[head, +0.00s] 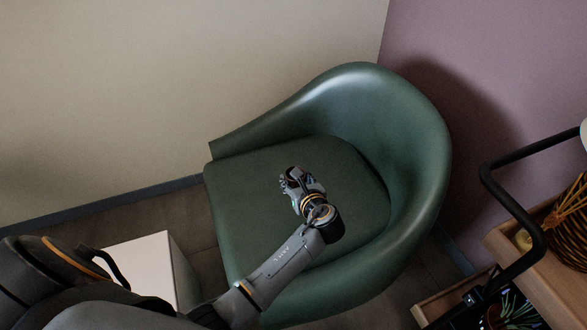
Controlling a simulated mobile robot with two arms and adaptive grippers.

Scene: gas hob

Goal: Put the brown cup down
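No brown cup can be made out in the head view. My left gripper (291,180) is over the seat of a green armchair (423,150), at the end of my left arm, which comes in from the lower left. Its fingers are small and dark in the picture, so I cannot tell whether they are open or shut. No cup shows in or beside them. My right gripper is not in view.
A pale box-like stand (146,262) is left of the chair. A trolley with a black rail (513,205) and wooden shelves (545,275) stands at the right, with a wicker basket (570,220) on it. Walls close off the back.

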